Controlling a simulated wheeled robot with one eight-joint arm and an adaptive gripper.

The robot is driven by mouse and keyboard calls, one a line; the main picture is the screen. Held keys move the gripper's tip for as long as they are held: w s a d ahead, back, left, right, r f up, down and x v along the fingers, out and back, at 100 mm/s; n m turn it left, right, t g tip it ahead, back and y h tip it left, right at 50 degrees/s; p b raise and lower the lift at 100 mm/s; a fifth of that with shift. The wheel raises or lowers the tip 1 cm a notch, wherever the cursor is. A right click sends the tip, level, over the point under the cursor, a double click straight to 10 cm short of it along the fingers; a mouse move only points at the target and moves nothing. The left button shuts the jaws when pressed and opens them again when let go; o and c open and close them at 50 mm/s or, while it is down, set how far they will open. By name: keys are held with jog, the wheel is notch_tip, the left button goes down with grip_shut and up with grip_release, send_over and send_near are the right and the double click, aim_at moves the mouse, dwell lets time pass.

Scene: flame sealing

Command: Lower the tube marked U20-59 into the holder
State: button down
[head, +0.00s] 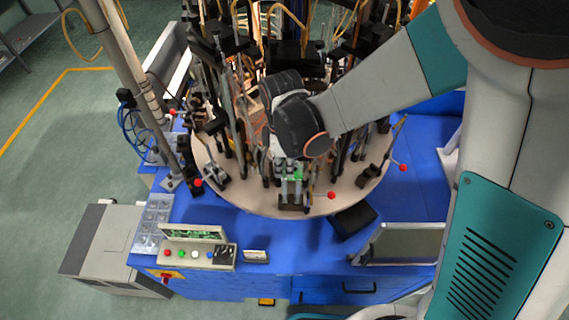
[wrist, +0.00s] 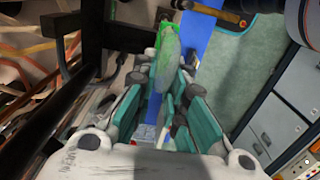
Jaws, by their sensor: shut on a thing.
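My gripper (wrist: 168,85) has grey links and teal pads and is shut on a slim, see-through tube with a green tint (wrist: 168,48). The tube's far end shows beyond the fingertips in the wrist view. No marking on it is readable. In the head view my gripper (head: 290,165) is over the front rim of the round machine table, with a small green patch (head: 298,174) at its tip. A dark clamp-like holder (head: 292,198) stands on the table rim just below it. I cannot tell whether the tube touches the holder.
The round table (head: 240,198) carries several upright rods, hoses and red-knobbed levers (head: 331,195) close to my gripper. A control box with buttons (head: 197,255), a clear compartment tray (head: 150,225) and a monitor (head: 400,243) are on the blue bench (head: 290,250). A dark bar (wrist: 92,45) stands left of the fingers.

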jog(key=shift+f+b, duration=0.3)
jog(key=shift+f, duration=0.1)
jog(key=c, duration=1.5)
grip_release()
jog(key=shift+c, duration=0.2)
jog(key=shift+r, duration=0.1)
jog(key=shift+r+p, duration=1.3)
jog(key=shift+r, duration=0.95)
jog(key=shift+f, duration=0.1)
